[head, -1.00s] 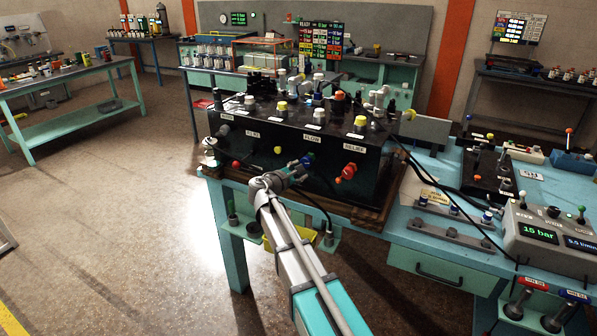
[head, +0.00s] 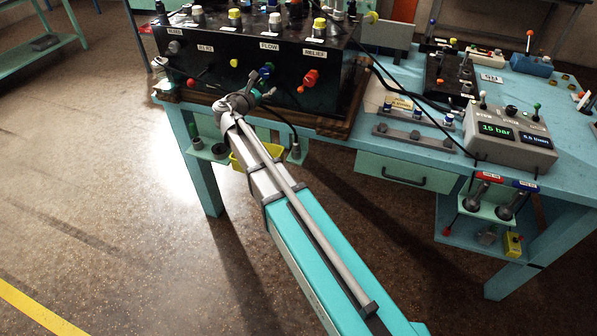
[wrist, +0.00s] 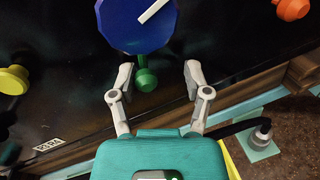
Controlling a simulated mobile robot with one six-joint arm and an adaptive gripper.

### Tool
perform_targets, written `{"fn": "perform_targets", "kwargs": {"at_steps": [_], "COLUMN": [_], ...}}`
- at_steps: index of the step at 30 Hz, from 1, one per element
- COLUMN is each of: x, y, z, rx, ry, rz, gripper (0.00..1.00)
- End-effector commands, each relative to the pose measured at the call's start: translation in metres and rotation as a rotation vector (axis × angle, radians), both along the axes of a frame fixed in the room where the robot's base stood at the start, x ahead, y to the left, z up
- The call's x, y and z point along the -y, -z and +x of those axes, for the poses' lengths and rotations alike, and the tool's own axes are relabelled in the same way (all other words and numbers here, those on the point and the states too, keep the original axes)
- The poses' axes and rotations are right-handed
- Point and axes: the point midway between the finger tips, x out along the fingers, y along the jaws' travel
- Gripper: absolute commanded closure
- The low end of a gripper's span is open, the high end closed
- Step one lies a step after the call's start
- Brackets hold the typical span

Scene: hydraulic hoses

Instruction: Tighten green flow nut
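The green nut (wrist: 146,79) sits just below the big blue knob (wrist: 137,24) on the black panel in the wrist view. My gripper (wrist: 155,82) is open, with one finger on each side of the green nut and a visible gap on both sides. I cannot tell how deep the fingers reach around it. In the head view the blue knob (head: 267,70) is under the FLOW label (head: 269,46). My gripper (head: 262,92) is in front of the panel there, and my wrist hides part of that area.
A hose end (wrist: 263,130) is right of my gripper. A grey readout unit (head: 510,140) showing 15 bar stands on the blue bench.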

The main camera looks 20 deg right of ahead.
Motion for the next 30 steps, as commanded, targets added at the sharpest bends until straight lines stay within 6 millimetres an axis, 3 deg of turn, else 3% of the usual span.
{"fn": "perform_targets", "kwargs": {"at_steps": [9, 30], "x": [0.012, -0.062], "y": [0.002, 0.001], "z": [-0.009, -0.076], "rx": [-0.139, -0.138], "ry": [0.001, -0.002], "rz": [-0.193, -0.191], "gripper": [0.38, 0.38]}}
